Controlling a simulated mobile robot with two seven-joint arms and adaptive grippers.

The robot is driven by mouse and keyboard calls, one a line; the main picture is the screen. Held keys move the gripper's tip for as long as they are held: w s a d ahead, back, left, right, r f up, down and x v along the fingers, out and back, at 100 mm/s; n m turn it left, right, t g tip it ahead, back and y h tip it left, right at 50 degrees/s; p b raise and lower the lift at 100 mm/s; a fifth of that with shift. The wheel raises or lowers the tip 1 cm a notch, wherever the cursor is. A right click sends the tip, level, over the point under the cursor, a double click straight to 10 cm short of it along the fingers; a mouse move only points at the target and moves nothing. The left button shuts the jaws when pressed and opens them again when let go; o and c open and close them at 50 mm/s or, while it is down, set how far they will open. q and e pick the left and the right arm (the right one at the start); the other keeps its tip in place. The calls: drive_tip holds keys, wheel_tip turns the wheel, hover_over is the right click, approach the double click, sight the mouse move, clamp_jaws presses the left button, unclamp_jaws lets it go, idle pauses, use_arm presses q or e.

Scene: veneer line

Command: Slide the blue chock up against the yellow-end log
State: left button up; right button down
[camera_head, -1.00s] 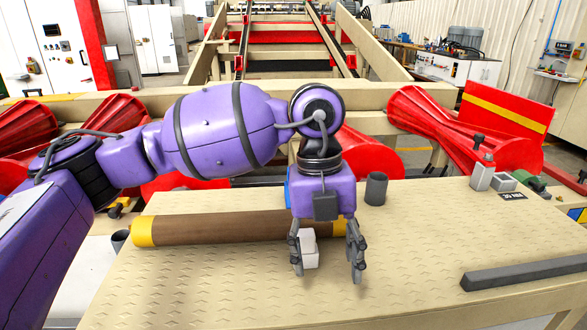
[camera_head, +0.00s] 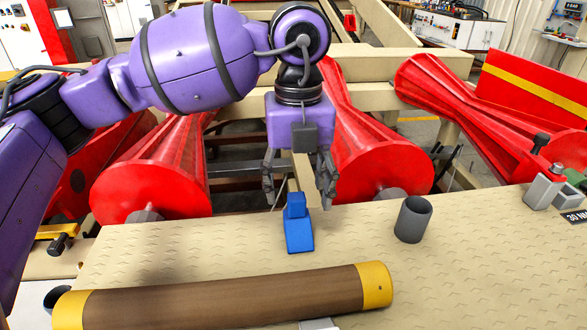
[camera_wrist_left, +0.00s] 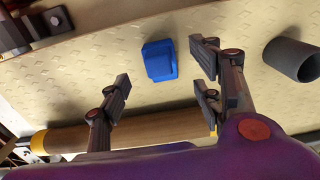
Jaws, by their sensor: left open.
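The blue chock (camera_head: 298,228) stands on the beige patterned table, behind the yellow-end log (camera_head: 225,297) and apart from it. The log is brown with yellow ends and lies across the front of the table. My left gripper (camera_head: 300,190) is open and empty, pointing down above and behind the chock. In the left wrist view, the chock (camera_wrist_left: 159,60) shows ahead of the two open fingers (camera_wrist_left: 163,88), nearer the right one, and the log (camera_wrist_left: 125,132) lies partly hidden behind the fingers and purple wrist. My right gripper is not in view.
A grey cup (camera_head: 413,219) stands right of the chock on the table (camera_head: 480,250). A white object (camera_head: 318,324) shows partly at the bottom edge, in front of the log. Red rollers (camera_head: 375,150) stand beyond the table's back edge.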

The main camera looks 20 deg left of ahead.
sight(297, 218)
use_arm(q)
drive_tip(key=shift+f, duration=0.35)
drive_tip(key=shift+s+d+f, duration=0.1)
drive_tip(key=shift+s+f, duration=0.05)
drive_tip(key=shift+f, duration=0.45)
drive_tip(key=shift+s+f, duration=0.15)
drive_tip(key=shift+f, duration=0.45)
wheel_tip(297, 218, down, 3)
drive_tip(key=shift+f, duration=0.2)
drive_tip(key=shift+w+f, duration=0.1)
drive_tip(key=shift+f, duration=0.4)
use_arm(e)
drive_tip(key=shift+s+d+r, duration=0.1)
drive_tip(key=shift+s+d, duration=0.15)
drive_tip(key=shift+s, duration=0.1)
use_arm(q)
drive_tip(key=c, duration=1.3)
drive_tip(key=shift+c, duration=0.2)
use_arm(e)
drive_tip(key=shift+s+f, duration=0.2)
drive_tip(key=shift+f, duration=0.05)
use_arm(q)
drive_tip(key=shift+r, duration=0.1)
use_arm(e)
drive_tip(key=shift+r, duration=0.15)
